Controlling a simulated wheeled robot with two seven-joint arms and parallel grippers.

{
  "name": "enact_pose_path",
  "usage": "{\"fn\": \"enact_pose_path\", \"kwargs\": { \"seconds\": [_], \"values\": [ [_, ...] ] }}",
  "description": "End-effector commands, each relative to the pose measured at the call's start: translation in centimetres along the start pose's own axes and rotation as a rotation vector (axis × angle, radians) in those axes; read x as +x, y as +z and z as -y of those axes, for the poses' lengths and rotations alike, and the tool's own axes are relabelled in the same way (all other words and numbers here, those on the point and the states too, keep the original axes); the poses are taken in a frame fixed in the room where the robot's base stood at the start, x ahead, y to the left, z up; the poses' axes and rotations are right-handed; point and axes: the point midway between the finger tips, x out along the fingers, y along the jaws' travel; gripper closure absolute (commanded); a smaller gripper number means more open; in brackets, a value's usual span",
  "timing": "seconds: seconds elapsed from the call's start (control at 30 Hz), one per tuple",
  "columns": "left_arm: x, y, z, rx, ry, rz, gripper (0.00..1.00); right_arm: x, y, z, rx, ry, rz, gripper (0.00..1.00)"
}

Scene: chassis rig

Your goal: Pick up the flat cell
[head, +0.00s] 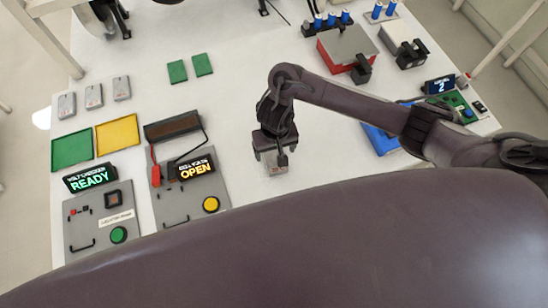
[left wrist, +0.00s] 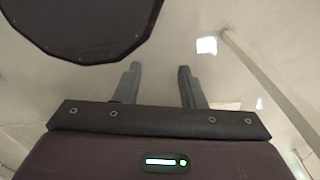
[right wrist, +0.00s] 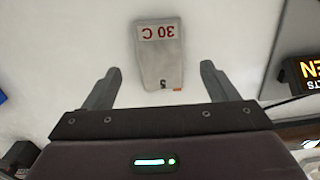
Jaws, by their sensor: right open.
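A flat grey cell (right wrist: 160,58) with a white label reading "30 C" in red lies on the white table. It shows upside down in the right wrist view, just beyond and between the fingertips. In the head view the cell (head: 275,168) is partly hidden under my right gripper (head: 272,152). My right gripper is open and empty, with its fingers (right wrist: 158,85) apart and not touching the cell. My left gripper (left wrist: 160,80) is open and empty in the left wrist view, away from the cell.
Several similar grey cells (head: 93,96) lie at the table's left. Green (head: 72,149) and yellow (head: 117,134) trays and two testers, reading READY (head: 90,178) and OPEN (head: 195,169), stand nearby. A red-based box (head: 345,46) and a blue item (head: 382,138) are at right.

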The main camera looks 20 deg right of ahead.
Motion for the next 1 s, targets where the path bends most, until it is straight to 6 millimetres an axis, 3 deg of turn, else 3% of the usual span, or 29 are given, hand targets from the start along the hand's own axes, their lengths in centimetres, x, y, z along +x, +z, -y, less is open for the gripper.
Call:
{"fn": "enact_pose_path", "kwargs": {
  "seconds": [0.07,0.3,0.6,1.0],
  "values": [
    [0.9,0.4,0.0,0.0,0.0,0.005,0.64,1.5,0.1,0.0,0.002,-0.001,0.003,0.2],
    [0.6,-0.5,0.1,0.0,-0.001,-0.007,0.64,4.4,0.0,0.0,0.0,0.0,0.0,0.2],
    [0.6,-1.5,0.2,0.001,-0.002,-0.023,0.64,4.8,-0.1,0.1,-0.001,-0.001,-0.002,0.21],
    [0.6,-1.0,0.1,0.002,-0.001,-0.015,0.64,4.8,-0.1,0.1,-0.001,-0.002,-0.002,0.73]
  ]
}}
